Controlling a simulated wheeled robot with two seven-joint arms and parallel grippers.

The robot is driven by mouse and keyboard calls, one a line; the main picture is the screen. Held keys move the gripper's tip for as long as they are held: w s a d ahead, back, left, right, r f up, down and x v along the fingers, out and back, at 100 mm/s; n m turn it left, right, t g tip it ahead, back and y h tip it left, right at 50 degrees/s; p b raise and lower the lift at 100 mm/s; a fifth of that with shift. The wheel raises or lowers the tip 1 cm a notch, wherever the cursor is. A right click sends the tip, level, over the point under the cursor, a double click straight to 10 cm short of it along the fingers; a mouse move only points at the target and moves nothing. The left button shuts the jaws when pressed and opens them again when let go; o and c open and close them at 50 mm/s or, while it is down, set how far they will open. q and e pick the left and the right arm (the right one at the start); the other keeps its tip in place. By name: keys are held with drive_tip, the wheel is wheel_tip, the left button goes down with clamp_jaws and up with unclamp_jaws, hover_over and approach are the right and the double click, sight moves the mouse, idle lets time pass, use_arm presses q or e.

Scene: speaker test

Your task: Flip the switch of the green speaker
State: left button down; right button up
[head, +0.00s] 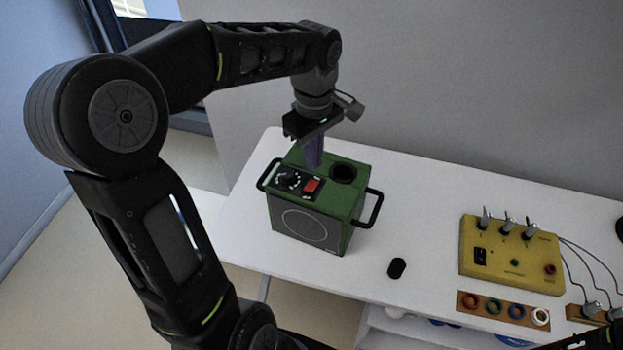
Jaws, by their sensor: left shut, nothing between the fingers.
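The green speaker (340,222) is a box on the white table, with a round grille on its front and a black handle on each side. On its top are a dark panel with a black knob (288,179), a red switch (311,186) and a round dark opening (343,173). My left gripper (314,164) points down over the back of the top, just behind the red switch. Its fingers are shut and empty; I cannot tell whether they touch the speaker. Which way the switch is tipped is too small to tell. My right gripper is not clearly visible.
A small black cylinder (397,268) stands on the white table (420,205) right of the speaker. Further right is a yellow box (510,250) with toggles and cables, and a wooden strip (478,310) with coloured rings. A grey wall stands behind the table.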

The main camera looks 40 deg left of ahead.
use_arm(q)
drive_tip(key=shift+r+p, duration=0.4)
drive_tip(key=shift+r, duration=0.5)
